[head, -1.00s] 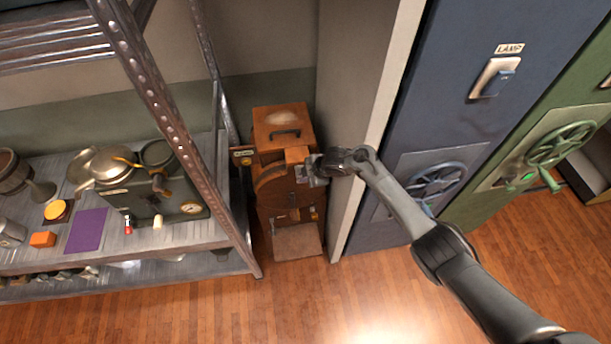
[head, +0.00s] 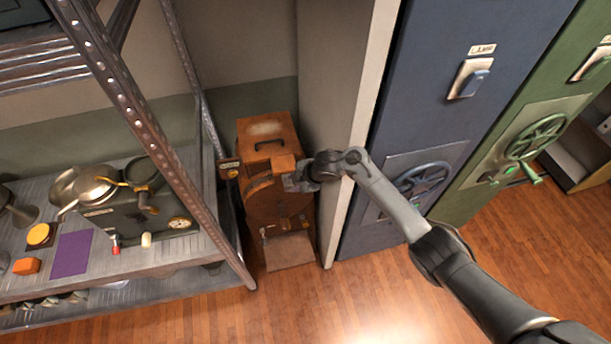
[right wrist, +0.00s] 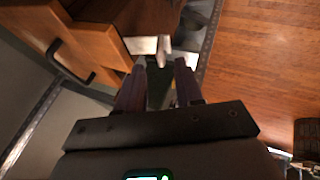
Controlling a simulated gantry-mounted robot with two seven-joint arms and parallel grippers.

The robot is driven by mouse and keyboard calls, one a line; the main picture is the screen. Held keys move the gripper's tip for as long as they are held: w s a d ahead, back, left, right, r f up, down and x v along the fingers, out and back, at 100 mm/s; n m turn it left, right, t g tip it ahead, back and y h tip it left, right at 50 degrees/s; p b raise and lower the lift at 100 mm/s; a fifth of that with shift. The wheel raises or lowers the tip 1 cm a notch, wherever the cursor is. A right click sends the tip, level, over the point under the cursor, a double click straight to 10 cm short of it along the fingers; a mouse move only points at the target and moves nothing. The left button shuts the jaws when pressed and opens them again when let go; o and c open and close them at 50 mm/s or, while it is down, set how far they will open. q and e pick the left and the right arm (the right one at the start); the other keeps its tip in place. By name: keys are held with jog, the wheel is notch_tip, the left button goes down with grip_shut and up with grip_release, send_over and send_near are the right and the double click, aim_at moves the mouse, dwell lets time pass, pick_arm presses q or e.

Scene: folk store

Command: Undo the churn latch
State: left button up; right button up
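The churn (head: 265,128) is an orange-brown wooden box unit with a black handle on top, standing on the floor in the corner. My right gripper (head: 292,183) is at the upper right of its front. In the right wrist view, the right gripper (right wrist: 160,65) is open, its two dark fingers apart. A pale metal plate with a small upright piece (right wrist: 163,50), which looks like the latch, lies just beyond the fingertips, roughly in line with the gap. I cannot tell whether the fingers touch it. The churn's wood (right wrist: 98,35) and handle show at left. My left gripper is not in view.
A metal shelf (head: 185,245) with pots and small goods stands close at the churn's left. A pale partition (head: 335,120) and a blue cabinet (head: 425,90) with a wheel stand at its right. The wooden floor (head: 400,290) in front is clear.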

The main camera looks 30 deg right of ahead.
jog(key=v, duration=0.8)
jog(key=shift+p, duration=0.3)
dwell(0.3)
